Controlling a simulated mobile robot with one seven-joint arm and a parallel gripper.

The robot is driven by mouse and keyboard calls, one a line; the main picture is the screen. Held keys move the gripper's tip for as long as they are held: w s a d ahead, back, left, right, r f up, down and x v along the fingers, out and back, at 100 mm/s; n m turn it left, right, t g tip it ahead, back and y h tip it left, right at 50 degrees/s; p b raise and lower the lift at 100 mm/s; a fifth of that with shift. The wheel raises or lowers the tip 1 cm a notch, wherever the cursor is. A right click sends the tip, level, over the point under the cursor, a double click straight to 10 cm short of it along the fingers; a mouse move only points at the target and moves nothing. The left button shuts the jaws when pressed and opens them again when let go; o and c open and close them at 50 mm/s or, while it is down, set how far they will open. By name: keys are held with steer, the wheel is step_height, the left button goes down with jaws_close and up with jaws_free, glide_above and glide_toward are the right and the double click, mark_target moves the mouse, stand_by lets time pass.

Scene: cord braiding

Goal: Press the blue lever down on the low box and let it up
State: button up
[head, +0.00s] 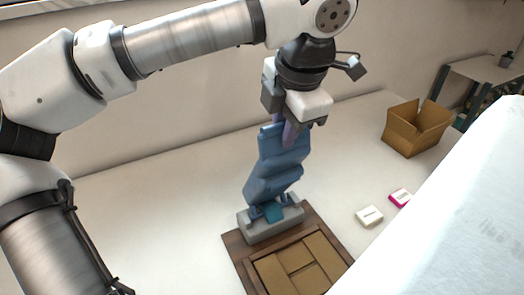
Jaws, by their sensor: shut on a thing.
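The blue lever (272,170) is a chunky, faceted blue piece. It stands nearly upright, leaning slightly right, in a grey base (268,224). The base sits at the back edge of the low box (237,248), which has a dark wooden frame and tan panels. My gripper (289,133) points down at the top of the lever and is shut on it. A purple strip shows between the jaws and the lever's top. The jaw tips are partly hidden, so their exact contact is hard to see.
A white block (369,216) and a pink-edged white block (400,198) lie on the pale table right of the low box. An open cardboard box (415,128) stands farther back right. A large white surface fills the lower right. The table left of the low box is clear.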

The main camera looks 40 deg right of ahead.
steer(key=shift+s+a, duration=0.1)
steer(key=shift+s, duration=0.25)
steer(key=shift+s+a+f+b, duration=0.25)
steer(key=shift+s+b, duration=0.1)
steer(key=shift+s, duration=0.6)
steer(key=shift+s+a+f+b, duration=0.2)
steer(key=shift+s+f+b, duration=0.15)
steer(key=shift+s, duration=0.55)
steer(key=shift+s+a+f+b, duration=0.2)
steer(key=shift+s+b, duration=0.2)
steer(key=shift+s, duration=0.55)
steer(key=s+a+f+b, duration=0.1)
steer(key=s+f+b, duration=0.1)
steer(key=s, duration=0.3)
steer(key=shift+f, duration=0.45)
steer(key=shift+s+a, duration=0.1)
steer(key=s+a+f+b, duration=0.1)
steer(key=s+f+b, duration=0.1)
steer(key=s+f, duration=0.2)
steer(key=shift+s+b, duration=0.2)
steer(key=shift+b, duration=0.1)
steer(key=shift+f, duration=0.1)
